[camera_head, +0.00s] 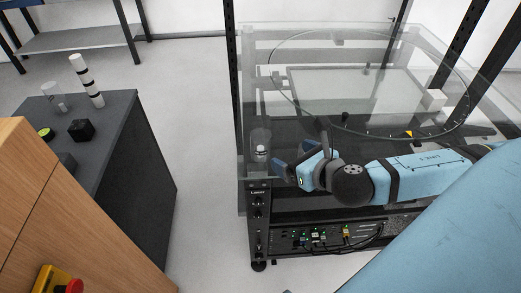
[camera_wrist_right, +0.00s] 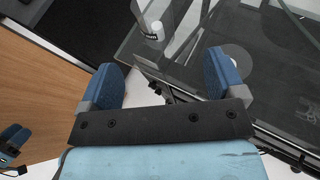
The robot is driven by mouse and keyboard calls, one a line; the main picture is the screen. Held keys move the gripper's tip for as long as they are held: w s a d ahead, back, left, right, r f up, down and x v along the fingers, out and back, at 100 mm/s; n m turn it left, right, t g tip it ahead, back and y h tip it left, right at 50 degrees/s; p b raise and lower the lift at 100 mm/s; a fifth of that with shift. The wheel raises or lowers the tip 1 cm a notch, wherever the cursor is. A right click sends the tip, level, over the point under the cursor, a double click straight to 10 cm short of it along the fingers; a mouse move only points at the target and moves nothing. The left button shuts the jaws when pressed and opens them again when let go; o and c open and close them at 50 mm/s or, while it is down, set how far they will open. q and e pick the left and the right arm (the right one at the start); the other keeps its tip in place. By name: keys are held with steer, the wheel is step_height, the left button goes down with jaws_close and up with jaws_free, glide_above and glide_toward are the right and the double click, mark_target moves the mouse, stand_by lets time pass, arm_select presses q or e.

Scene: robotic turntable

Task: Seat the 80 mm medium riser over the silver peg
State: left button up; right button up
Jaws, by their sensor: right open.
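My right gripper (camera_head: 299,150) is open and empty at the near left corner of the glass-topped rack. In the right wrist view its two blue fingers (camera_wrist_right: 166,75) are wide apart with nothing between them. A small clear piece with a white part (camera_head: 260,148) stands at that corner, just left of the fingers and apart from them. A white labelled cylinder in a clear surround (camera_wrist_right: 152,30) shows ahead of the fingers in the wrist view. I cannot tell for sure which piece is the medium riser or the silver peg. Part of what looks like my left gripper (camera_wrist_right: 13,139) shows at the lower left.
The rack carries a large clear disc (camera_head: 345,60). Open floor lies between table and rack.

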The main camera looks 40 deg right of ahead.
mark_target(267, 147)
steer(key=x, duration=0.8)
steer(key=shift+a, duration=0.1)
steer(key=x, duration=0.3)
steer(key=b+x, duration=0.1)
steer(key=x, duration=0.1)
steer(key=shift+a+f, duration=0.2)
steer(key=shift+a, duration=0.2)
steer(key=shift+s, duration=0.1)
steer(key=c, duration=1)
steer(key=shift+c, duration=0.8)
steer(key=shift+r, duration=0.15)
